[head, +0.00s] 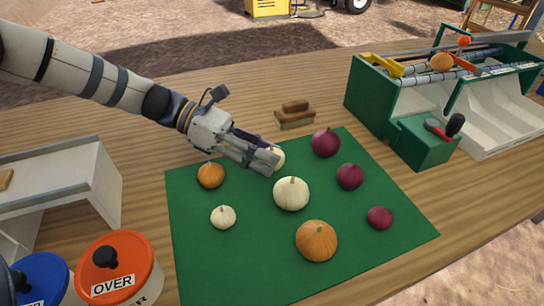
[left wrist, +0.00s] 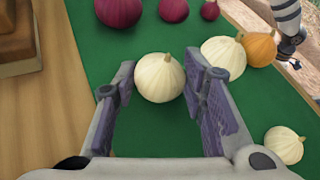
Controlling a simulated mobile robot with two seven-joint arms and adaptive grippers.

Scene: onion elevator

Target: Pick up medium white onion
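The medium white onion (head: 278,157) lies at the back edge of the green mat (head: 260,250), partly hidden by my left gripper (head: 267,163) in the head view. In the left wrist view, the same medium white onion (left wrist: 160,80) sits between the tips of my left gripper (left wrist: 160,85). The fingers are spread on both sides of it; I cannot tell whether they touch it. A larger white onion (head: 291,194) and a smaller one (head: 222,217) lie closer to the front. My right gripper cannot be made out.
Red onions (head: 325,143) lie on the right of the mat and orange ones (head: 316,241) at front and left. A brown brush-like block (head: 295,115) stands behind. A green machine (head: 425,140) is right; an orange-lidded bin (head: 115,270) and white chute (head: 75,175) are left.

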